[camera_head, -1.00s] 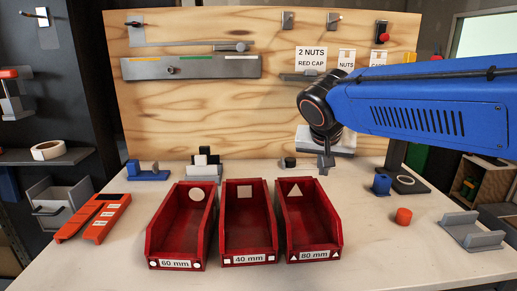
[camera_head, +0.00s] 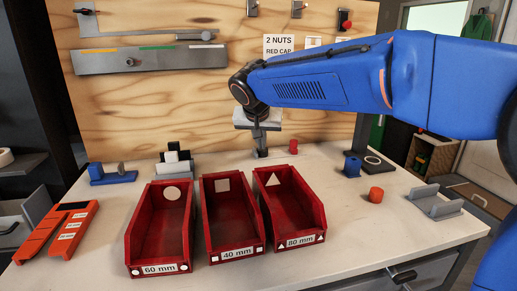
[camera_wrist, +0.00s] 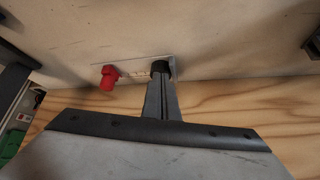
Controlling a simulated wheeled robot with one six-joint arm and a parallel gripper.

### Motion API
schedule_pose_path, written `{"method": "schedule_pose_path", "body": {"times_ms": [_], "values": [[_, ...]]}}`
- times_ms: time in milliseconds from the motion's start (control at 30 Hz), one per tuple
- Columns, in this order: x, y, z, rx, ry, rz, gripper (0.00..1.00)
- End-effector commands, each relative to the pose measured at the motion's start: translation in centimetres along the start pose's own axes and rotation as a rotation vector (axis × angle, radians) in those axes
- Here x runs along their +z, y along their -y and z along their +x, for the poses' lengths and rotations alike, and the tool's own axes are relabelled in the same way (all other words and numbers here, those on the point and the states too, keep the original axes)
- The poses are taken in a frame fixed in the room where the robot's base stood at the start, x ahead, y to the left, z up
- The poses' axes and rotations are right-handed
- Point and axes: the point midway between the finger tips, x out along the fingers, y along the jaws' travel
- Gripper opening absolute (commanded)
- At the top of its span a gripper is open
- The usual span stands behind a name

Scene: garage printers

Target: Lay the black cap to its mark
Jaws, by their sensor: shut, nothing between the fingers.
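My gripper (camera_head: 260,138) is at the back of the table, fingers pointing down and closed together with nothing between them. A small black cap (camera_head: 261,152) is right at the fingertips, partly hidden. In the wrist view the closed fingers (camera_wrist: 161,88) end at the black cap (camera_wrist: 160,67); whether they touch it I cannot tell. The cap appears to be on or beside a thin pale plate (camera_wrist: 135,71) near a red knob-like piece (camera_wrist: 108,77).
Three red bins, the left (camera_head: 131,240), middle (camera_head: 208,235) and right (camera_head: 268,220), stand in front. A blue piece (camera_head: 352,166), an orange cylinder (camera_head: 376,195) and a grey cradle (camera_head: 436,203) are at right. The plywood board (camera_head: 160,100) rises close behind my gripper.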

Motion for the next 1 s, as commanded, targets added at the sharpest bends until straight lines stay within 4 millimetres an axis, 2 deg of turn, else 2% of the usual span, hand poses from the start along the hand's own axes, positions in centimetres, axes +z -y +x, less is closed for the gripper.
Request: {"method": "schedule_pose_path", "body": {"times_ms": [167,500,1000], "values": [[-2.0,-0.1,1.5,0.001,0.001,0.002,0.00],[-0.9,0.0,2.8,0.001,0.002,-0.001,0.00],[0.3,0.0,2.6,0.005,0.012,-0.003,0.00]]}}
